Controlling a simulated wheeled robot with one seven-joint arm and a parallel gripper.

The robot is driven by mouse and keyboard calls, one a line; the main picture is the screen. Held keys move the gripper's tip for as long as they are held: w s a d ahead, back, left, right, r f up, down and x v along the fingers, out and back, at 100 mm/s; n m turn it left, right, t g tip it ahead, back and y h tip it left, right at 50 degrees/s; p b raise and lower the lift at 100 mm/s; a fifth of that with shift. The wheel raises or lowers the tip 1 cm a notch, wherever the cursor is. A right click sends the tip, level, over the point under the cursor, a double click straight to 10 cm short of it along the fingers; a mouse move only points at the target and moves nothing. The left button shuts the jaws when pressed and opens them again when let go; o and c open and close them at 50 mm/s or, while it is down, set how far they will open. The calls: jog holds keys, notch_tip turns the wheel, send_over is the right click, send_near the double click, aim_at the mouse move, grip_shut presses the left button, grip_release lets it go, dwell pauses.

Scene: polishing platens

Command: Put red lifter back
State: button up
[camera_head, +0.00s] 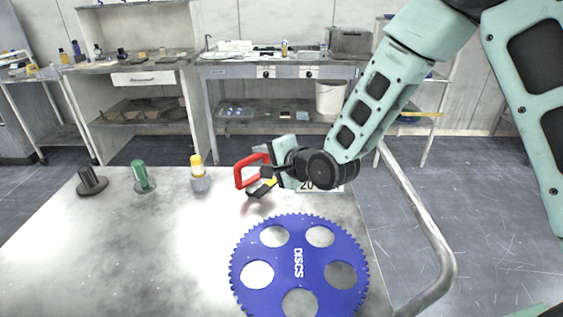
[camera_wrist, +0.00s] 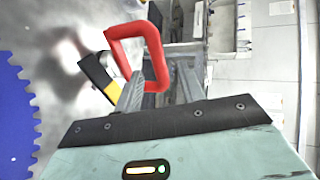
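The red lifter (camera_head: 240,172) has a red loop handle. My gripper (camera_head: 270,172) is shut on it and holds it above the grey table (camera_head: 130,245), behind the blue disc. In the wrist view the red loop (camera_wrist: 124,31) sticks out past the fingers of my gripper (camera_wrist: 158,82). A black and yellow piece (camera_wrist: 98,76) shows beside the left finger; I cannot tell whether it is part of the lifter. My fingers partly hide the grip.
A blue toothed disc (camera_head: 298,263) marked DISCS lies at the table's front right. Along the far left edge stand a dark round stand (camera_head: 91,182), a green-handled piece (camera_head: 140,174) and a yellow-topped piece (camera_head: 199,180). A metal rail (camera_head: 425,225) runs at right. The table's left front is clear.

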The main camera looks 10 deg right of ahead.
jog(key=s+d+r+n+g+h, duration=0.1)
jog(key=s+d+n+g+h, duration=0.1)
jog(key=s+n, duration=0.4)
jog(key=s+d+r+n+g+h, duration=0.1)
jog(key=s+n+g, duration=0.4)
jog(key=s, duration=1.2)
jog(key=s+d+r+n+g+h, duration=0.2)
jog(key=s+n, duration=0.5)
jog(key=s, duration=0.5)
jog(key=shift+s+d+n+g+h, duration=0.25)
jog(key=shift+d+n+g+h, duration=0.15)
jog(key=shift+d+g+h, duration=0.65)
jog(key=shift+a, duration=0.15)
notch_tip(320, 180, up, 4)
jog(key=p, duration=0.3)
jog(key=shift+f, duration=0.25)
